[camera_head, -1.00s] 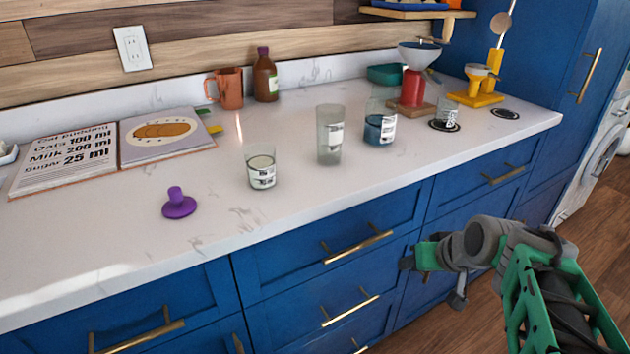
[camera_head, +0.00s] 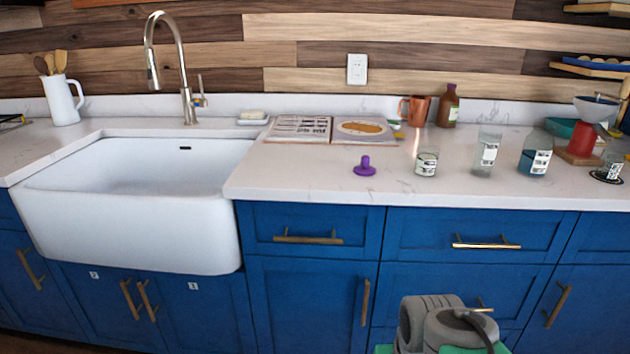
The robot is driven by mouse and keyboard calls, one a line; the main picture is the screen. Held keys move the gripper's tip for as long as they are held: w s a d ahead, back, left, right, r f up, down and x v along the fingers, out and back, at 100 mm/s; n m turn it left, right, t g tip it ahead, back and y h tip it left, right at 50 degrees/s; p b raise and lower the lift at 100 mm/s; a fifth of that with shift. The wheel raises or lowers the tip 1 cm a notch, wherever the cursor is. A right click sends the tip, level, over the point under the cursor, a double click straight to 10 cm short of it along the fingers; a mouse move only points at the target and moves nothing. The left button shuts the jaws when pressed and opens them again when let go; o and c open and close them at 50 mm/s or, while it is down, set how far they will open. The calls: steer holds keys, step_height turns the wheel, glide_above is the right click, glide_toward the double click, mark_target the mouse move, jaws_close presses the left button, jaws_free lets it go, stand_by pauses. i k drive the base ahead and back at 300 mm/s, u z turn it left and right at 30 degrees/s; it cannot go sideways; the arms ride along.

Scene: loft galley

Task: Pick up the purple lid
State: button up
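The purple lid (camera_head: 365,167) lies on the white marble counter (camera_head: 310,178), near its front edge, with its knob pointing up. It stands in front of the open recipe book and left of a small labelled glass. Nothing touches it. Part of my arm shows at the bottom right of the picture, low in front of the blue drawers and well below the lid. My gripper's fingers are not visible in this frame.
A small glass (camera_head: 427,162), a taller glass (camera_head: 487,153) and a jar of blue liquid (camera_head: 535,155) stand right of the lid. The recipe book (camera_head: 332,130) lies behind it. A white sink (camera_head: 130,205) is at left. The counter around the lid is clear.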

mark_target(364, 169)
steer(key=u, duration=0.45)
steer(key=i, duration=0.85)
steer(key=u, duration=0.55)
